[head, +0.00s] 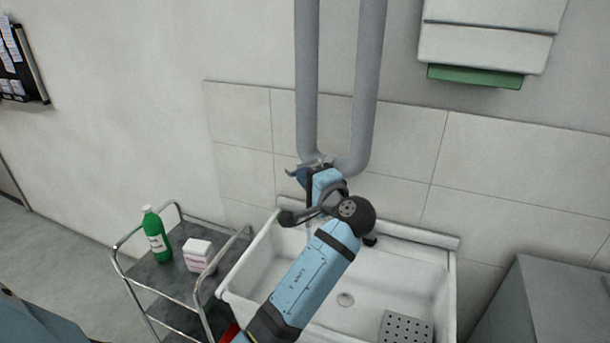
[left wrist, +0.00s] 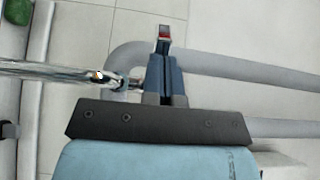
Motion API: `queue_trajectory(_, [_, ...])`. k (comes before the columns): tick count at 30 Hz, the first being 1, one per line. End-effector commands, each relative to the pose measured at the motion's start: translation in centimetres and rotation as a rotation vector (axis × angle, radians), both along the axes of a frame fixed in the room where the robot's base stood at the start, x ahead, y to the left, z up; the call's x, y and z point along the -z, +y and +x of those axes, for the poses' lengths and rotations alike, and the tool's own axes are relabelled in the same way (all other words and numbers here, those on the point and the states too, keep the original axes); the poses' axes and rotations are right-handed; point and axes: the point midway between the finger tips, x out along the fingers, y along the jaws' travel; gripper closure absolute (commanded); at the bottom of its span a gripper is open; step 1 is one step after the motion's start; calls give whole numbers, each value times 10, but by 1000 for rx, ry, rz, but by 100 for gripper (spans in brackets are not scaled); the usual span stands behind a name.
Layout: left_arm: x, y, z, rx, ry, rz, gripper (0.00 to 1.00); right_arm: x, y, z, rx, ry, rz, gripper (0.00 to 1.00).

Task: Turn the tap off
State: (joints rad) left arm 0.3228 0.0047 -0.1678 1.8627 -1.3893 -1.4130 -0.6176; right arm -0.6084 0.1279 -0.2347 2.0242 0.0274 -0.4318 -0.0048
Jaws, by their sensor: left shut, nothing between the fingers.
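The tap is mostly hidden in the head view behind my left arm. A small part of the tap (head: 318,162) shows at the wall where two grey pipes meet. In the left wrist view the chrome tap spout (left wrist: 50,70) runs in from the left edge and ends by the fingers, with a small coloured dot near that end. My left gripper (head: 297,174) is at the tap, above the back of the white sink (head: 256,259). Its dark blue fingers (left wrist: 165,75) are shut with nothing between them, beside the chrome part. I cannot tell whether they touch it or whether water runs.
Two grey pipes (head: 307,75) run down the wall. A steel trolley (head: 160,300) stands left of the sink, with a green bottle (head: 156,238) and a white box (head: 199,256). A dispenser (head: 483,45) hangs upper right. A grey cabinet (head: 545,300) stands right of the sink.

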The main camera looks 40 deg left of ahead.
Motion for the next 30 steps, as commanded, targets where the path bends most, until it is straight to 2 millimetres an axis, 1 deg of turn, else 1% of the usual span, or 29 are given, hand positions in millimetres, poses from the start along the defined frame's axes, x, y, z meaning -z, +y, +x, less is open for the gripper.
queue_trajectory(17, [-1, 0, -1, 10, 1, 1, 100, -1, 0, 0, 0, 1, -2, 62])
queue_trajectory(26, [-2, 6, -2, 88, 1, 0, 100, -8, -2, -1, -3, -3, -9, 62])
queue_trajectory(30, [-4, 11, -3, 166, 2, 2, 100, -17, -2, -2, -6, -7, -15, 62])
